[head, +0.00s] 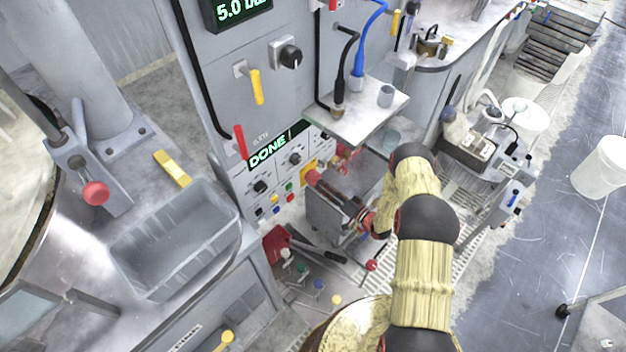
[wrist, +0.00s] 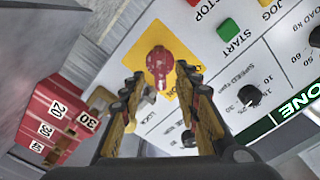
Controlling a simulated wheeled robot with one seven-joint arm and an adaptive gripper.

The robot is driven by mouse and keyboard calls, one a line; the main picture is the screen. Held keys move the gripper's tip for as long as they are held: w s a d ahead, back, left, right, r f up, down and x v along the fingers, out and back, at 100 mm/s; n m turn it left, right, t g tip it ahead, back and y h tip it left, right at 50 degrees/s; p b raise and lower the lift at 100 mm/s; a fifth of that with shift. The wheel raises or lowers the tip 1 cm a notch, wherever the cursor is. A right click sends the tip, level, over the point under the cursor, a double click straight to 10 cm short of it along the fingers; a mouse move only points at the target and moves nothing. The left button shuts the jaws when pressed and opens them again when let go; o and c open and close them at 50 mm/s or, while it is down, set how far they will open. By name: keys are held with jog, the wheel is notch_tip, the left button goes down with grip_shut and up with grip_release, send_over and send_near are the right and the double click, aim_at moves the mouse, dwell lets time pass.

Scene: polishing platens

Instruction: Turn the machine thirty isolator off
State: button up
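A red rotary isolator handle (wrist: 160,66) sits on a yellow plate (wrist: 184,56) on the grey control panel. In the wrist view its grip points roughly up and down the picture. My gripper (wrist: 160,76) is open, with one fingertip on each side of the handle's lower part and visible gaps between. I cannot tell whether the tips reach past the handle's face. In the head view the yellow plate (head: 309,172) shows low on the panel, beside my gripper (head: 322,183), partly covered by it. No machine number is readable on the plate.
Right of the plate in the wrist view are a green START button (wrist: 228,29) and a black speed knob (wrist: 249,95). Red numbered blocks (wrist: 60,112) stand at the left. A shelf (head: 357,118) juts out above the gripper; a grey tray (head: 178,243) is at left.

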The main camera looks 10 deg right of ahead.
aim_at(315, 179)
jog(key=b+x, duration=0.1)
jog(key=x, duration=0.5)
jog(key=shift+c, duration=1.2)
grip_shut()
